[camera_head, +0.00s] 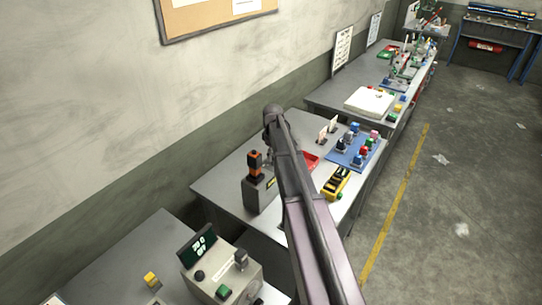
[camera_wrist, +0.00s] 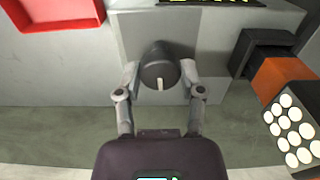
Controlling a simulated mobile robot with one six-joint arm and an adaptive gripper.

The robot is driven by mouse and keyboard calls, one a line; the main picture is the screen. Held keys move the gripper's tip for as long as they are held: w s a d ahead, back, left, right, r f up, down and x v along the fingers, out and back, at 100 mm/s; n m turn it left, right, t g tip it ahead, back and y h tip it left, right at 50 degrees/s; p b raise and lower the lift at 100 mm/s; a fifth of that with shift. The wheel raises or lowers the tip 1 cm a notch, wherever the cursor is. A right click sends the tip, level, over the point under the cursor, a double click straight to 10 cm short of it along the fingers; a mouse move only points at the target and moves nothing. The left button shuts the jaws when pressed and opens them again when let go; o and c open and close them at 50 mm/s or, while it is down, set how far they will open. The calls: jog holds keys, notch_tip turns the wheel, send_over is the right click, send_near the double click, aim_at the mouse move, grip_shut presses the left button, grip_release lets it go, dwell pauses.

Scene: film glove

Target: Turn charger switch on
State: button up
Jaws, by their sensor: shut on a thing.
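The charger is a grey box (camera_head: 262,194) on the near part of the middle bench, partly behind my arm in the head view. Its grey body (camera_wrist: 222,40) fills the middle of the wrist view. A round dark switch knob (camera_wrist: 157,66) with a short white mark sits on it, the mark pointing toward the bottom of the picture. My gripper (camera_wrist: 160,84) has one finger on each side of the knob and is shut on it. In the head view my arm hides the knob and the fingers.
An orange and black block (camera_head: 254,165) stands on the charger; it shows close on the right of the wrist view (camera_wrist: 276,78), with white round spots. A red tray (camera_head: 311,157), a blue rack (camera_head: 352,152) and a yellow-black item (camera_head: 337,183) are beyond.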

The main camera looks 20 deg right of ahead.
jog(key=m, duration=0.4)
jog(key=shift+s+m, duration=0.25)
jog(key=shift+m, duration=0.05)
jog(key=m, duration=0.4)
jog(key=shift+m, duration=0.4)
jog(key=o, duration=1.2)
jog(key=shift+r, duration=0.1)
jog(key=shift+c, duration=0.2)
jog(key=shift+w, duration=0.15)
jog(key=shift+s, duration=0.2)
